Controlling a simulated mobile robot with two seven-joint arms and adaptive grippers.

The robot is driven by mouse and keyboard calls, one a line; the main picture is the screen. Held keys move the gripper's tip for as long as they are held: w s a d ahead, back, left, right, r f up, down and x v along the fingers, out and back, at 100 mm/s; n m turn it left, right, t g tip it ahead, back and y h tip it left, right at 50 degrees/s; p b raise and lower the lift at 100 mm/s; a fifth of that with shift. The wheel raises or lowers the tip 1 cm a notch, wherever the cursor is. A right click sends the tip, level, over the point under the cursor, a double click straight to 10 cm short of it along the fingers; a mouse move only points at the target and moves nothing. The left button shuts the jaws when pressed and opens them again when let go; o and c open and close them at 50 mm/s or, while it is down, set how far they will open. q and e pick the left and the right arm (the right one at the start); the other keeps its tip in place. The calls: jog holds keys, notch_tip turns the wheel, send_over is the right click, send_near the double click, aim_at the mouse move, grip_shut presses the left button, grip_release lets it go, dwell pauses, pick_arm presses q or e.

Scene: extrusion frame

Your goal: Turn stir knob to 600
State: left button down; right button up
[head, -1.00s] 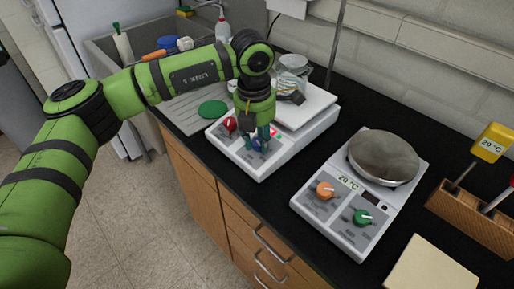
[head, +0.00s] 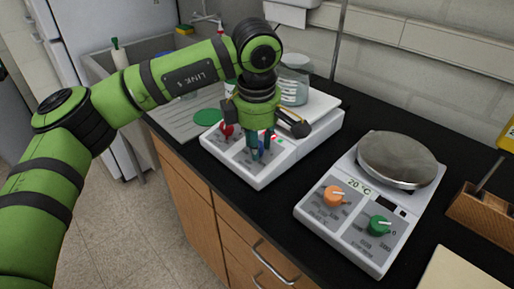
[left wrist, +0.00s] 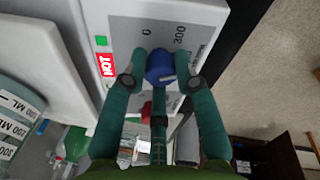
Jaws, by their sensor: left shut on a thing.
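The left hot plate stirrer (head: 262,178) is a white unit on the black bench, with a red knob (head: 227,131) and a blue knob. In the left wrist view the blue knob (left wrist: 160,66) sits on the panel beside the marks 0 and 300. My left gripper (head: 259,154) points down over the panel and is shut on the blue knob, its fingers around it. It also shows in the left wrist view (left wrist: 160,80). The fingers hide part of the knob, and its pointer cannot be made out. My right gripper is not in view.
A glass beaker (head: 294,86) stands on the left unit's plate. A second hot plate (head: 345,235) with orange (head: 333,195) and green (head: 379,225) knobs stands to the right. A wooden rack (head: 482,212) is at the right edge. A sink lies behind left.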

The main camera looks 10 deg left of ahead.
pick_arm(q)
jog(key=shift+s+f+m+b, duration=0.15)
jog(key=shift+m+b, duration=0.25)
jog(key=shift+m, duration=0.55)
jog(key=shift+f+m+b, duration=0.1)
jog(key=shift+m+b, duration=0.3)
jog(key=shift+m, duration=0.55)
jog(key=c, duration=1)
grip_release()
jog(key=shift+a+r+t, duration=0.1)
jog(key=shift+t, duration=0.2)
jog(key=shift+r, duration=0.15)
jog(key=shift+r, duration=0.35)
jog(key=v, duration=1.1)
